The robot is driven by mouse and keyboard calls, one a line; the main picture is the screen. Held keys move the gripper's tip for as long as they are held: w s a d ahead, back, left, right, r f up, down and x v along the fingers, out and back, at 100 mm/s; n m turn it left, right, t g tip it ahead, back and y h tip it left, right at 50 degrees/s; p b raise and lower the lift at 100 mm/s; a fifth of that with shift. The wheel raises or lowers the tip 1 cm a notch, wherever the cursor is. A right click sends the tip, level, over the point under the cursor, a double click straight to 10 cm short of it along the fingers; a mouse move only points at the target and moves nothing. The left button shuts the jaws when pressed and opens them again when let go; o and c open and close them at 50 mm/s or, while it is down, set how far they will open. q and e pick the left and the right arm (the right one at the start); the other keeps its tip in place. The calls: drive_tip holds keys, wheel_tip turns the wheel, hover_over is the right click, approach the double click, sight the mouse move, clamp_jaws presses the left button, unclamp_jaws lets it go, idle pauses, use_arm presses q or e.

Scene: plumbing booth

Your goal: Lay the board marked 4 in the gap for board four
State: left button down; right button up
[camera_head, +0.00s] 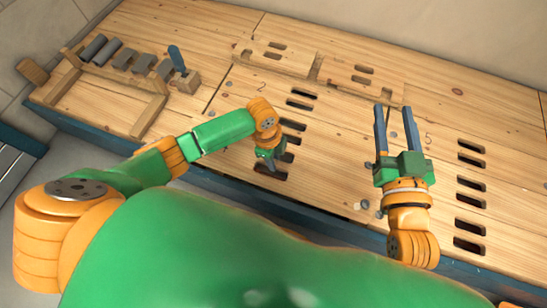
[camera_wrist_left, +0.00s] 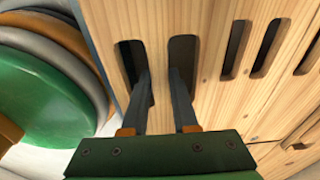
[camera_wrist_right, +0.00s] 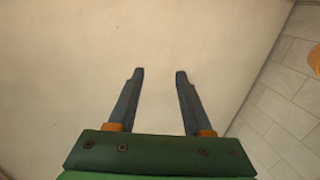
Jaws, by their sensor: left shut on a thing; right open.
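I cannot read a 4 on any board, and I cannot pick out a gap for board four. My left gripper (camera_head: 268,170) is low over the front of a slotted board (camera_head: 232,130) with a 2 marked near its back end. In the left wrist view its fingers (camera_wrist_left: 160,85) reach into two slots and are shut on the wooden strip between them. My right gripper (camera_head: 396,108) is open and empty above the boards, left of another slotted board with a 5 (camera_head: 495,155). In the right wrist view its fingers (camera_wrist_right: 155,88) face a plain wall.
A wooden rack (camera_head: 148,112) with several grey blocks stands at the left end of the bench. A block with a blue-handled tool (camera_head: 187,82) is beside it. Smaller slotted pieces (camera_head: 265,55) lie along the back. The bench's blue front edge (camera_head: 225,183) runs close to my body.

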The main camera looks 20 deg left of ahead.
use_arm(q)
drive_tip(key=shift+f+b, duration=0.65)
drive_tip(key=shift+p, duration=0.3)
use_arm(e)
wheel_tip(320, 180, up, 10)
drive_tip(key=s+t+y, duration=0.2)
drive_tip(key=t, duration=0.3)
drive_tip(key=shift+a+f+n+y, duration=0.15)
drive_tip(key=shift+a+n+y, duration=0.15)
drive_tip(key=shift+a, duration=0.1)
use_arm(q)
drive_tip(key=shift+r, duration=0.1)
use_arm(e)
drive_tip(key=shift+s, duration=0.1)
use_arm(q)
drive_tip(key=shift+p, duration=0.3)
use_arm(e)
drive_tip(key=shift+r, duration=0.3)
use_arm(q)
drive_tip(key=shift+f, duration=0.2)
use_arm(e)
drive_tip(key=shift+f, duration=0.1)
use_arm(q)
drive_tip(key=shift+f+b, duration=1.05)
drive_tip(key=shift+f, duration=0.4)
use_arm(e)
drive_tip(key=shift+f, duration=0.95)
